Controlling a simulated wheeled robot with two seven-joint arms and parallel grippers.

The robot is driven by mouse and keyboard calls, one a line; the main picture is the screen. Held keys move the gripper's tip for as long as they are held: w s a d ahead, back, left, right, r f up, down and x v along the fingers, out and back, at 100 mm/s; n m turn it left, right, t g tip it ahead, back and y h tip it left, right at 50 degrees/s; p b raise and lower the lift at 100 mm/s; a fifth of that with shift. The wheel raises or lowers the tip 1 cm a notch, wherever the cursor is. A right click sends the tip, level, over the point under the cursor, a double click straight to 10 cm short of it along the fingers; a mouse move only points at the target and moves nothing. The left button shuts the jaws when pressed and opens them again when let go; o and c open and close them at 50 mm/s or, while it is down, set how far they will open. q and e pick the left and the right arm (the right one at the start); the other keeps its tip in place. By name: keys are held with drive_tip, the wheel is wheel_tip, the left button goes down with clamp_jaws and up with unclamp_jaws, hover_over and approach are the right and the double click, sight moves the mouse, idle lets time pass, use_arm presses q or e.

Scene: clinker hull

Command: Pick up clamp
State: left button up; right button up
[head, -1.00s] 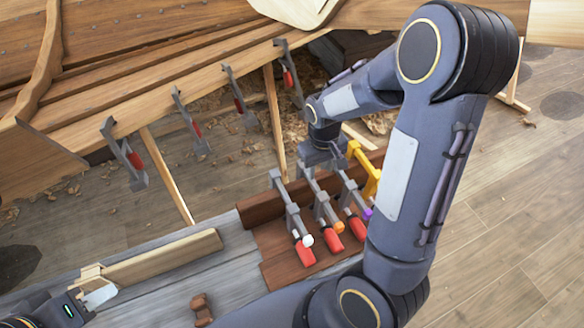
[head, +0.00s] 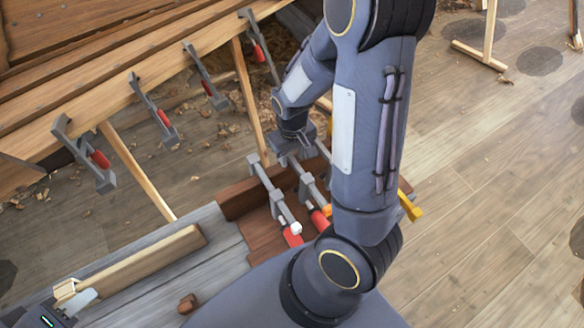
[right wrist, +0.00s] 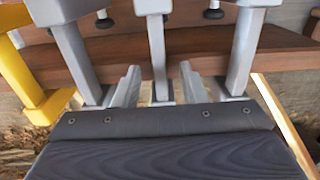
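Several clamps stand in a wooden rack (head: 235,205). A grey clamp with a red handle (head: 273,197) is leftmost, and a second grey clamp (head: 313,188) stands beside it. A yellow clamp (head: 410,207) is mostly hidden behind my right arm. My right gripper (head: 297,145) is over the rack's far side. In the right wrist view its two fingers (right wrist: 160,90) are apart, with the bar of the middle grey clamp (right wrist: 157,50) between them; contact is not visible. My left gripper (head: 72,300) is at the lower left by a wooden plank; its finger gap is unclear.
More clamps (head: 155,110) hang along the hull's plank edge (head: 100,88) at the upper left. A wooden plank (head: 140,265) and a small brown block (head: 187,303) lie on the grey bench (head: 215,270).

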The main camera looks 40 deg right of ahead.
drive_tip(key=shift+f, duration=0.3)
clamp_jaws()
drive_tip(key=shift+r, duration=0.1)
idle(1.1)
